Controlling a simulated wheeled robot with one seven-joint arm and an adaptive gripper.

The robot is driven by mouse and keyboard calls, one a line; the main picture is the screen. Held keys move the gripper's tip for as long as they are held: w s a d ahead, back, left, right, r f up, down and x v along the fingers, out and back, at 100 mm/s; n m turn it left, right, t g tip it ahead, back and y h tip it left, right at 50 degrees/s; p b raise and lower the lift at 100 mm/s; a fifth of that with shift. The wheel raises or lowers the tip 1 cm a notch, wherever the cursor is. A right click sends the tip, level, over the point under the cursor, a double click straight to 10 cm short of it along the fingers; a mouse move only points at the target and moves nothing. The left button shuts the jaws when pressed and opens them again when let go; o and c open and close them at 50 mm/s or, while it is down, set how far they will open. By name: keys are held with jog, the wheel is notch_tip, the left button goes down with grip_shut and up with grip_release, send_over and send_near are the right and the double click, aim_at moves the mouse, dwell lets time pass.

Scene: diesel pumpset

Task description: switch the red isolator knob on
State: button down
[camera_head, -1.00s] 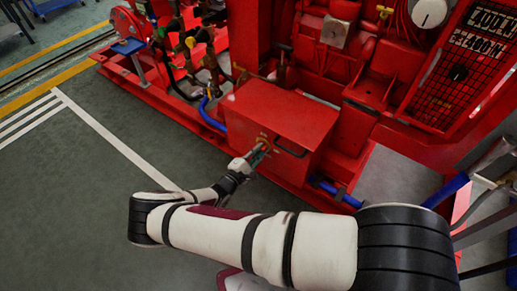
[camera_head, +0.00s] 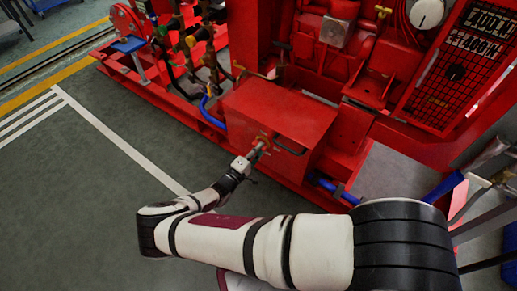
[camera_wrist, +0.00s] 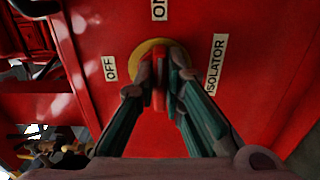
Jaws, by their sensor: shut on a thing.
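The red isolator knob (camera_wrist: 158,88) sits on a yellow round plate (camera_wrist: 140,52) on a red panel in the wrist view. My gripper (camera_wrist: 160,72) is shut on the knob, with one green-and-grey finger on each side. The knob's grip runs roughly up and down in this view, in line with the ON label (camera_wrist: 158,9) above it. The OFF label (camera_wrist: 110,68) is to the left and the ISOLATOR label (camera_wrist: 216,62) to the right. In the head view, my gripper (camera_head: 260,146) meets the front of the red box (camera_head: 275,112); the knob is mostly hidden there.
A dark handle (camera_head: 290,147) sticks out of the box face just right of my gripper. Blue pipes (camera_head: 335,188) run low to the right. Engine parts and a mesh guard (camera_head: 455,80) stand behind. The grey floor (camera_head: 80,190) at left is clear.

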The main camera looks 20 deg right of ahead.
jog(key=c, duration=1.7)
grip_release()
jog(key=v, duration=1.2)
